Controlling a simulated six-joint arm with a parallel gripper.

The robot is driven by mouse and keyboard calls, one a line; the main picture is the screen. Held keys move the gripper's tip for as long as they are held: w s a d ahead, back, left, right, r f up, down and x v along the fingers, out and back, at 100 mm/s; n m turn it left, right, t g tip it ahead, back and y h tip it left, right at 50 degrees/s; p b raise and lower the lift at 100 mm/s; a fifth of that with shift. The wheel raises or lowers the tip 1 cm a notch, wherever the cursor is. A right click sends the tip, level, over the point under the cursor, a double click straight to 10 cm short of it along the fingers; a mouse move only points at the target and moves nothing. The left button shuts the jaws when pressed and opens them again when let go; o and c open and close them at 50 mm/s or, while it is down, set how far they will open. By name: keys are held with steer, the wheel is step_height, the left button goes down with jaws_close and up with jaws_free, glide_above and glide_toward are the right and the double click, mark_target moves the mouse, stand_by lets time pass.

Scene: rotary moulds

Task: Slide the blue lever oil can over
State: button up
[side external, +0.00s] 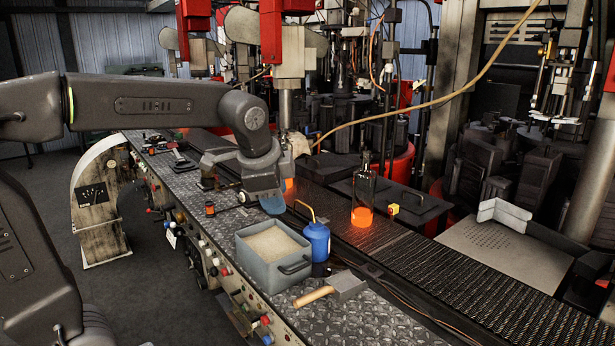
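The blue lever oil can (317,243) stands upright on the tread-plate ledge, with a thin orange-brown spout pointing up and left. It stands close to the right side of a grey box. My gripper (270,196) is above and to the left of the can, behind the grey box, and apart from the can. A small blue-grey piece shows at the gripper's lower end; I cannot tell whether it is a finger or something else. The fingers are too hidden to show whether they are open.
The grey box (255,270) with pale granular contents blocks the can's left side. Behind the can runs a dark conveyor (440,265) carrying a bottle with a glowing base (362,208). Bare tread plate (375,322) lies at the front right.

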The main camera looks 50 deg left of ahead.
steer(key=w+a+f+m+g+y, duration=0.1)
steer(key=w+a+m, duration=0.55)
steer(key=w, duration=0.45)
steer(key=m+g+y, duration=0.1)
steer(key=m+y, duration=0.1)
steer(key=m, duration=0.2)
glide_above(308, 228)
steer(key=s+d, duration=0.1)
step_height(308, 228, down, 3)
steer(key=shift+f+n, duration=0.2)
steer(key=shift+n, duration=0.05)
steer(key=x, duration=1.3)
steer(key=shift+f+h, duration=0.3)
steer(key=shift+f, duration=0.2)
steer(key=shift+d, duration=0.15)
jaws_close()
